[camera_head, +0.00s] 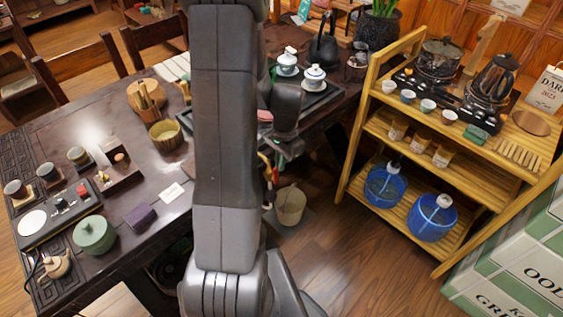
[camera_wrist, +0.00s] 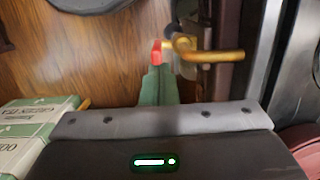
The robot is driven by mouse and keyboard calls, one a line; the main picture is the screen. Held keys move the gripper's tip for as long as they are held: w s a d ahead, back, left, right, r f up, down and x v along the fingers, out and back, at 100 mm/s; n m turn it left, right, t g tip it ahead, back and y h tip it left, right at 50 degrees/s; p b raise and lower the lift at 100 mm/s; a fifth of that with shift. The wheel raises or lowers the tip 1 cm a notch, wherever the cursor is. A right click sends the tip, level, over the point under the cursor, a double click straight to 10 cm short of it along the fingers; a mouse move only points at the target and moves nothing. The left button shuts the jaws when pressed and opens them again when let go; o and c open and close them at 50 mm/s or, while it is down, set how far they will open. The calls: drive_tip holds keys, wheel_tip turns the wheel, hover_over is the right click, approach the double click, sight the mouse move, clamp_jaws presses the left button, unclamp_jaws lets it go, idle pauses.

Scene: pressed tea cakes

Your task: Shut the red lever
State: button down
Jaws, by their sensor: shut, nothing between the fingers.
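The red lever (camera_wrist: 156,52) shows in the wrist view, straight ahead of the fingertips. It sits beside a brass tap (camera_wrist: 215,56), whose spout points right. My gripper (camera_wrist: 159,70) is shut and empty, its greenish fingers pressed together. Its tips are at or very near the lever's lower end; I cannot tell whether they touch. In the head view my gripper (camera_head: 282,156) points down beside the table's right side, near small red and yellow parts partly hidden by my arm. The lever's exact angle is unclear.
A pale bucket (camera_head: 290,206) stands on the floor below the gripper. The dark tea table (camera_head: 150,205) is left of it, with tea things on top. A wooden shelf (camera_head: 360,130) with blue bottles stands right. Green and white boxes (camera_head: 520,255) are at lower right. Floor between is clear.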

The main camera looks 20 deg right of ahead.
sight(270, 171)
drive_tip(key=shift+a, duration=0.1)
drive_tip(key=a+h+b, duration=0.1)
drive_tip(key=b, duration=0.1)
drive_tip(key=s+a+t+h+b, duration=0.1)
drive_tip(key=h+b, duration=0.1)
drive_tip(key=shift+a+f+b, duration=0.1)
drive_tip(key=shift+f+b, duration=0.05)
drive_tip(key=shift+b, duration=0.15)
drive_tip(key=b, duration=0.1)
drive_tip(key=a+b, duration=0.1)
drive_tip(key=b, duration=0.1)
drive_tip(key=shift+s+a+f, duration=0.15)
drive_tip(key=shift+s+a, duration=0.15)
drive_tip(key=a+h+b, duration=0.1)
drive_tip(key=b, duration=0.3)
drive_tip(key=s+a+f+t+h+b, duration=0.1)
drive_tip(key=b, duration=0.4)
drive_tip(key=a+t+h+b, duration=0.1)
drive_tip(key=h+b, duration=0.1)
drive_tip(key=b, duration=0.2)
drive_tip(key=shift+s+f, duration=0.15)
drive_tip(key=shift+f, duration=0.15)
drive_tip(key=shift+w+d+f+b, duration=0.25)
drive_tip(key=shift+d+f+b, duration=0.05)
drive_tip(key=shift+d+b, duration=0.35)
